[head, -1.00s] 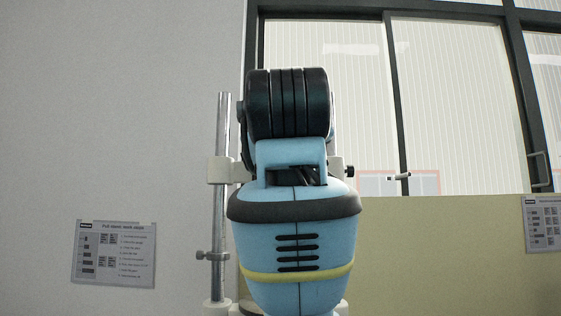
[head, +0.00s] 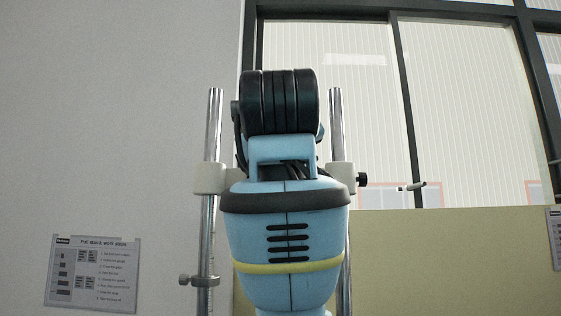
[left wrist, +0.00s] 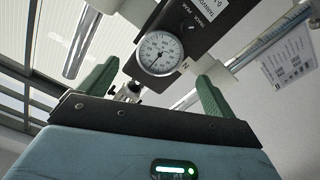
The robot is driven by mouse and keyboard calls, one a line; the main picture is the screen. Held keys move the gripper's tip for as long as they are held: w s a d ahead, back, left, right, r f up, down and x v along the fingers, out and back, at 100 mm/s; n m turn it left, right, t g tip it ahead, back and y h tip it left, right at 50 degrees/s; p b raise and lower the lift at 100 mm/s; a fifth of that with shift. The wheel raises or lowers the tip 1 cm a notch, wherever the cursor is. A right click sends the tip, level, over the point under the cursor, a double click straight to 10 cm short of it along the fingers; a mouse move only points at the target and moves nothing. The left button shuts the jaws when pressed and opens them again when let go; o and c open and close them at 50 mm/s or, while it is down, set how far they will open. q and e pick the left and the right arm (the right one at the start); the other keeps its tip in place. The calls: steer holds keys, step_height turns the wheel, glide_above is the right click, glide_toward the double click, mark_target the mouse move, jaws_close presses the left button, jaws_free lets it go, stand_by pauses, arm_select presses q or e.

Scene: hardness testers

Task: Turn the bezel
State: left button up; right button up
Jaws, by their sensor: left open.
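A round white dial gauge (left wrist: 160,54) with a thin bezel around its face sits on a dark block in the left wrist view. My left gripper (left wrist: 157,72) is open there, with one green finger on each side of the dial and slightly nearer the camera. I see clear gaps between the fingers and the bezel, so it holds nothing. In the head view, my blue and black arm fills the middle and hides the gauge and the fingertips. My right gripper is in neither view.
A stand with two chrome posts (head: 212,130) and white clamps (head: 210,178) rises behind my arm. A black knob (head: 361,180) sticks out at right. A printed sheet (head: 92,272) hangs on the wall, and a tan panel (head: 450,255) stands below the windows.

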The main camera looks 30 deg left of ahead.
arm_select(q)
steer(key=shift+x, duration=2.85)
steer(key=shift+c, duration=0.3)
